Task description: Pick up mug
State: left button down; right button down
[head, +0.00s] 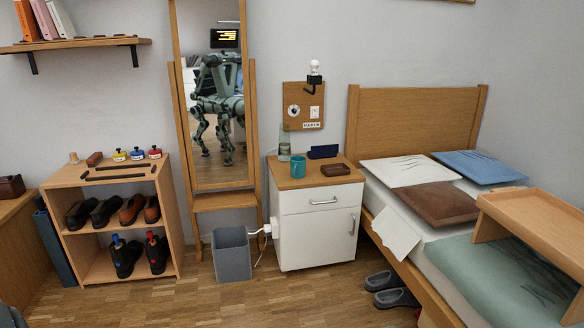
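A teal mug (298,166) stands upright on the wooden top of the white nightstand (317,208), near its left front part. Neither of my grippers shows directly in the head view. The standing mirror (212,60) reflects a grey-green robot, too small to read its grippers.
A brown tray (335,170), a dark blue object (323,152) and a clear glass carafe (284,141) share the nightstand top. A grey bin (232,254) stands left, the bed (418,97) right, slippers (390,288) in front. The wooden floor (300,300) ahead is mostly clear.

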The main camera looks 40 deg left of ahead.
aim_at(297, 163)
jog(key=u, duration=1.05)
jog(key=i+j+z, duration=0.2)
jog(key=i, duration=0.25)
jog(key=i+j+z, duration=0.1)
jog(key=i+z, duration=0.15)
jog(key=i, duration=0.25)
